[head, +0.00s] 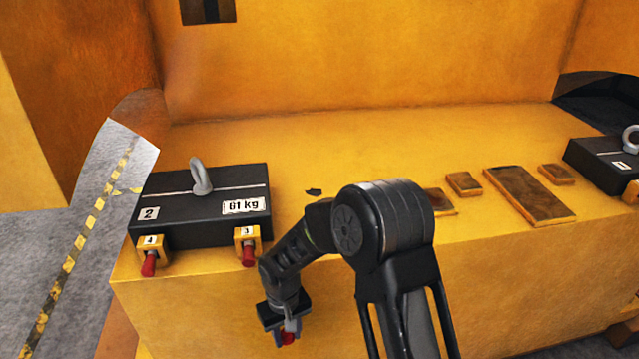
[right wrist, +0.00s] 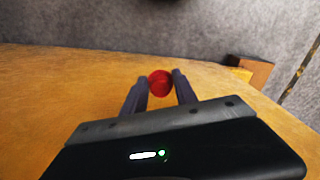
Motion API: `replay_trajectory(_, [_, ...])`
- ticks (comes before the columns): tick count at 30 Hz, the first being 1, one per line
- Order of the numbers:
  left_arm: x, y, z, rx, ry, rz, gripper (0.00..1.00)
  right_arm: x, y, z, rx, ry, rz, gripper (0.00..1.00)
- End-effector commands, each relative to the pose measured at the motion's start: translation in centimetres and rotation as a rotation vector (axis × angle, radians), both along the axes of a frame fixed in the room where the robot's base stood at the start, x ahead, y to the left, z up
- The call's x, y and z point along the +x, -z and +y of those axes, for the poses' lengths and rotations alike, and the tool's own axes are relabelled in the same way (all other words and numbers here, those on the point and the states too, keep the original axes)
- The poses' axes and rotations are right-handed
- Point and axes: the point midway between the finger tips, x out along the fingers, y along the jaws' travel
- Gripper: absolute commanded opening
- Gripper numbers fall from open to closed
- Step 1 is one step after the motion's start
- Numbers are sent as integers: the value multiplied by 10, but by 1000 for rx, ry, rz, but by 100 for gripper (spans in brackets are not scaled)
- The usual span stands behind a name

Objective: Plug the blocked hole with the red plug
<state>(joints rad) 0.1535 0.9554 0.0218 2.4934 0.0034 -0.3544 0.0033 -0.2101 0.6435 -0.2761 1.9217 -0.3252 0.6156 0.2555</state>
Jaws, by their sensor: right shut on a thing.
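My right gripper (head: 290,326) is low in front of the yellow ledge's front face, shut on a red plug (head: 287,339). The right wrist view shows the plug's round red end (right wrist: 160,83) between the two fingertips (right wrist: 160,88). A black casting (head: 200,215) with a grey lifting eye, a "2" label and a kg label sits on the ledge at left. Two yellow blocks on its front, marked 4 (head: 150,243) and 3 (head: 247,236), each have a red piece sticking out. I cannot tell which hole is the blocked one. My left gripper is not in view.
Another black casting (head: 600,165), marked 1, stands at far right. Several flat rusty plates, one long (head: 529,196), lie on the yellow ledge (head: 350,125). A small dark patch (head: 313,192) is right of the left casting. Grey floor with a striped line is at left.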

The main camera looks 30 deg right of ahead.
Motion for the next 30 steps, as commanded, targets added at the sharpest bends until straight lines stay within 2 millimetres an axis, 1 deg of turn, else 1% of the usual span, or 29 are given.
replay_trajectory(9, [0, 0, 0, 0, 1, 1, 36, 0, 0, 0, 0, 0, 0, 0])
replay_trajectory(12, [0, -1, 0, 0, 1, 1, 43, 1, -2, -1, -1, 1, -1, 0])
replay_trajectory(14, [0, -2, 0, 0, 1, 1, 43, 2, -5, -3, -2, 1, -2, 0])
replay_trajectory(17, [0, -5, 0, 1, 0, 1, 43, 7, -19, -12, -9, 1, -5, 0])
replay_trajectory(20, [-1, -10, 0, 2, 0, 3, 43, 15, -45, -28, -20, 3, -9, 0])
replay_trajectory(23, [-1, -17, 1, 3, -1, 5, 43, 23, -83, -52, -31, 4, -13, 0])
replay_trajectory(24, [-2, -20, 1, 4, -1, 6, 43, 25, -98, -62, -34, 4, -13, 0])
replay_trajectory(27, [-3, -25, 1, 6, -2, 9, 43, 27, -134, -85, -40, 3, -9, 0])
replay_trajectory(30, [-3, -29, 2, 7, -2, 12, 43, 27, -164, -103, -39, 4, -8, 0])
